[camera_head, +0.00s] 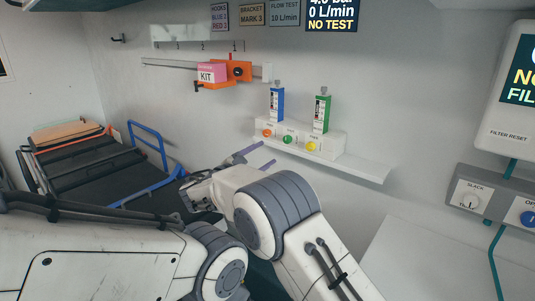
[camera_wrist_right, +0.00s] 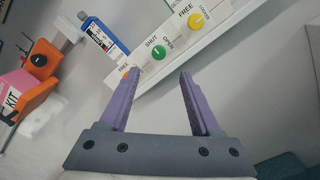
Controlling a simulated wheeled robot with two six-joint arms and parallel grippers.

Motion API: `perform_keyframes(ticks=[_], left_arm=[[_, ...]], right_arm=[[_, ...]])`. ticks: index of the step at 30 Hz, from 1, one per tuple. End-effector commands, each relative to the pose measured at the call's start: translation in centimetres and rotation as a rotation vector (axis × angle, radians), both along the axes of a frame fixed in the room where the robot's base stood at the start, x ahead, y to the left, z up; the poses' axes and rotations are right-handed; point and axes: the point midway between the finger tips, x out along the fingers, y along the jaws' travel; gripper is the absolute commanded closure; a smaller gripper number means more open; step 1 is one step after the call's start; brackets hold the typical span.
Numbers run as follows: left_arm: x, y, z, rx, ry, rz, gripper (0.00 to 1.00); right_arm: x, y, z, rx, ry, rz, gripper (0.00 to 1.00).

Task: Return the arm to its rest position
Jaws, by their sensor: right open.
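My right gripper (camera_head: 254,158) is raised in front of the wall shelf in the head view, with its purple fingers pointing toward the wall. In the right wrist view the gripper (camera_wrist_right: 158,95) has its two fingers spread, with nothing between them. The white valve block (camera_head: 334,143) with orange, green and yellow knobs lies beyond the fingertips, which look apart from it. The green knob (camera_wrist_right: 158,52) shows above the gap between the fingers in the wrist view. My left gripper is not in view.
A pink KIT box (camera_head: 211,72) sits by an orange bracket (camera_head: 238,70) on a wall rail. Blue (camera_head: 277,104) and green (camera_head: 321,113) flow tubes stand on the block. A stretcher (camera_head: 95,170) stands at left. A control panel (camera_head: 490,200) is at right.

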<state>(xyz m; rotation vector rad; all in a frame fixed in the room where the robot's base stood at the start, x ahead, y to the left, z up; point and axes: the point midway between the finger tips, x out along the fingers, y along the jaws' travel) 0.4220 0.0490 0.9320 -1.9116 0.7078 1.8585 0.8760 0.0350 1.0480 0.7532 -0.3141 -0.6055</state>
Motion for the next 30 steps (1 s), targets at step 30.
perform_keyframes(ticks=[30], left_arm=[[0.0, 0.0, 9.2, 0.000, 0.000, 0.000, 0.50]], right_arm=[[-45.1, -8.3, -2.2, 1.621, 0.678, -0.757, 0.36]])
